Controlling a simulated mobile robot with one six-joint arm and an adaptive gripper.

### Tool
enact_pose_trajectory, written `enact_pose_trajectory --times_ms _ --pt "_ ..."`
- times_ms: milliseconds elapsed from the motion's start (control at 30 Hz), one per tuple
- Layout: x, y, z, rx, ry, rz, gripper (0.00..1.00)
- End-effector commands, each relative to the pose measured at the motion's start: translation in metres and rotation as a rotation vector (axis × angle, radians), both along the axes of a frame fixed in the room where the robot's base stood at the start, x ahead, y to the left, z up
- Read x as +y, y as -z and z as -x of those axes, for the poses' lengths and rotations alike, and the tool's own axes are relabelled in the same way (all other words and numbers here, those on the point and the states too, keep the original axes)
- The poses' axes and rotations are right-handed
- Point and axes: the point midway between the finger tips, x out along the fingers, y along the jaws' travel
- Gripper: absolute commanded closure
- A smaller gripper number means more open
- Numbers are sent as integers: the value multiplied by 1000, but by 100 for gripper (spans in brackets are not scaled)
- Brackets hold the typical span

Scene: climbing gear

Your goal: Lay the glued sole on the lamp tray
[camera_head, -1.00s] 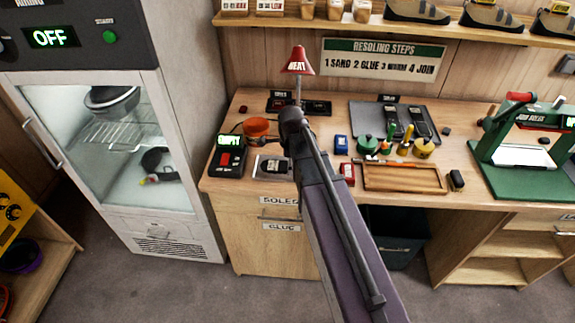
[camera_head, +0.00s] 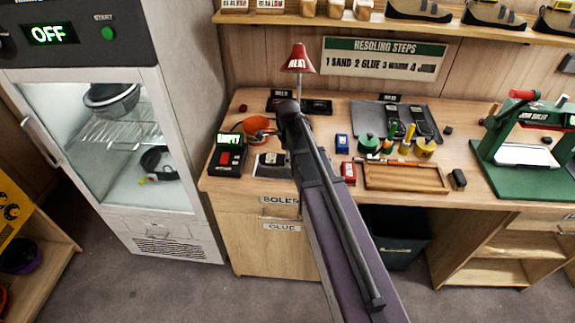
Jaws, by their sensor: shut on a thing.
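My arm reaches up from the bottom of the picture over the bench. My gripper (camera_head: 268,134) is at its far end, just right of an orange bowl (camera_head: 255,127). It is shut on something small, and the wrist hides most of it. I cannot make out the glued sole clearly. A flat silver tray (camera_head: 262,175) with a dark patch on it lies below the gripper, partly behind my arm. A red lamp (camera_head: 298,62) marked HEAT stands behind the wrist. I cannot tell for certain which tray belongs to it.
A black box (camera_head: 228,158) with a green EMPTY display stands left of the silver tray. A grey tray (camera_head: 365,125) holds dark soles behind several pots. A wooden tray (camera_head: 405,188) and a green press (camera_head: 525,150) are to the right. A glass-door cabinet (camera_head: 110,150) stands left.

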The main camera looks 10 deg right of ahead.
Motion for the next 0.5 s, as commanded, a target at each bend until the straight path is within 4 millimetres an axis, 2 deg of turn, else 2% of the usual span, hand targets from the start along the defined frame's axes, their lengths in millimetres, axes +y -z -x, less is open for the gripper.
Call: enact_pose_trajectory --times_ms 33,200,500 --pt "0 10 0 0 0 0 86" --pt "0 22 0 0 0 0 86" --pt "0 25 0 0 1 0 86"
